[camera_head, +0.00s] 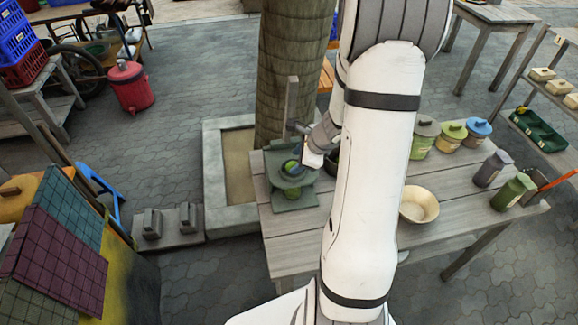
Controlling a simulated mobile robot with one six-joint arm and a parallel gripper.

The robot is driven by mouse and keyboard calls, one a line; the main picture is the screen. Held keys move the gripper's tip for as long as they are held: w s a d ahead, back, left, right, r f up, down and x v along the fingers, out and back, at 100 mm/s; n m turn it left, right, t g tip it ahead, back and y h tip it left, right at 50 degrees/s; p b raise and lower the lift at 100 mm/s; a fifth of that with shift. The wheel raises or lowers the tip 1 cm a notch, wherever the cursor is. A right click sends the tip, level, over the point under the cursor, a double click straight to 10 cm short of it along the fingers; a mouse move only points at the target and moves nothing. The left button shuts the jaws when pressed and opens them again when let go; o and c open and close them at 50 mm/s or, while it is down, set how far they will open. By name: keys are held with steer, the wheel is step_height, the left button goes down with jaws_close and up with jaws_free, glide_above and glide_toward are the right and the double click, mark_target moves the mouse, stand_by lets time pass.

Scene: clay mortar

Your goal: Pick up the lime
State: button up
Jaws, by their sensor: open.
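A small bright green round thing, which looks like the lime (291,167), sits in a dark green stand or press (296,201) at the left end of the wooden table. Its edges are small and hard to make out. My gripper (303,157) is open just above and to the right of it, angled down toward it. My arm hides part of the gripper, and I cannot tell whether the fingers touch the lime.
A dark bowl (334,161) is partly behind my arm. A tree trunk (290,70) in a stone planter rises just behind the table's left end.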

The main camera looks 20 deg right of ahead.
steer(key=shift+x, duration=0.9)
steer(key=shift+c, duration=0.2)
steer(key=c, duration=0.7)
steer(key=shift+r, duration=0.1)
steer(key=shift+r, duration=0.4)
step_height(320, 180, up, 3)
steer(key=shift+s+p, duration=0.1)
steer(key=shift+p, duration=0.2)
steer(key=s+d+b, duration=0.1)
steer(key=s+d, duration=0.2)
steer(key=s, duration=0.2)
steer(key=s+d+b, duration=0.1)
steer(key=s+d, duration=0.2)
steer(key=s, duration=0.2)
steer(key=s+d+b, duration=0.1)
steer(key=s+d, duration=0.3)
steer(key=s, duration=0.1)
steer(key=shift+f+b, duration=0.2)
steer(key=shift+b, duration=0.2)
